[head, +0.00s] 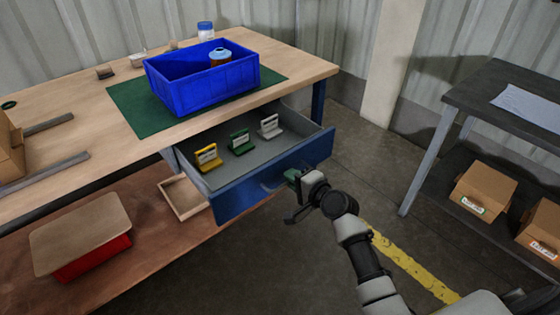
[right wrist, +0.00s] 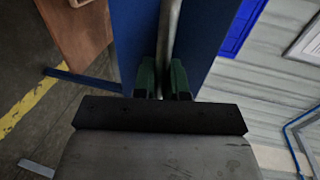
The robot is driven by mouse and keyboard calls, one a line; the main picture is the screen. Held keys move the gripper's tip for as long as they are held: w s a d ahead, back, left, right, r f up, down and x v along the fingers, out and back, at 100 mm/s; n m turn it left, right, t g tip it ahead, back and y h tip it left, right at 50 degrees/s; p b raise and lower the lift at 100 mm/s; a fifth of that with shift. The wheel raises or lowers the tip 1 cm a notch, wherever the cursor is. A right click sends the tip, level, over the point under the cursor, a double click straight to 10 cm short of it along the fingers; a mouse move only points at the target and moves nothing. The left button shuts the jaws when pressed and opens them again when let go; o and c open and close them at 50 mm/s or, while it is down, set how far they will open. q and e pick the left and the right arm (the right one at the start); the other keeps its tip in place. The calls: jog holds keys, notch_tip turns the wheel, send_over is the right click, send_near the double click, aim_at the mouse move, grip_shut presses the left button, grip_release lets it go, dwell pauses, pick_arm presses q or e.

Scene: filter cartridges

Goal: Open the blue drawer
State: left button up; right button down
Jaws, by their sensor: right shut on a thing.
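The blue drawer (head: 238,190) under the wooden workbench stands pulled out, and its grey inside shows. A yellow holder (head: 207,158), a green holder (head: 240,142) and a light grey holder (head: 270,126) stand in it. My right gripper (head: 292,177) is at the drawer's front. In the right wrist view its green-tipped fingers (right wrist: 162,80) are shut around the drawer's metal handle (right wrist: 170,35), in front of the blue drawer face (right wrist: 205,40). My left gripper is not in view.
A blue bin (head: 200,92) with a canister (head: 220,57) in it stands on a green mat (head: 127,97) on the workbench (head: 75,105). A dark shelf (head: 490,105) with cardboard boxes (head: 483,190) stands at the right. Open floor lies between.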

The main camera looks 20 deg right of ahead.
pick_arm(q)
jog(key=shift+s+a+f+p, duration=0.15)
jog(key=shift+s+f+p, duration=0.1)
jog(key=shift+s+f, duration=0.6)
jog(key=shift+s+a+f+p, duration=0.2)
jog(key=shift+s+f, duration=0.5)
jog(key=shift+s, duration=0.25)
pick_arm(e)
jog(key=f+v, duration=0.1)
jog(key=v, duration=0.5)
jog(key=shift+s+f, duration=0.15)
jog(key=shift+f, duration=0.05)
jog(key=c, duration=1.2)
grip_release()
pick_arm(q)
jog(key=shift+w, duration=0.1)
pick_arm(e)
jog(key=v, duration=1)
jog(key=shift+s+d+r, duration=0.1)
jog(key=shift+s+d, duration=0.05)
jog(key=shift+s, duration=0.2)
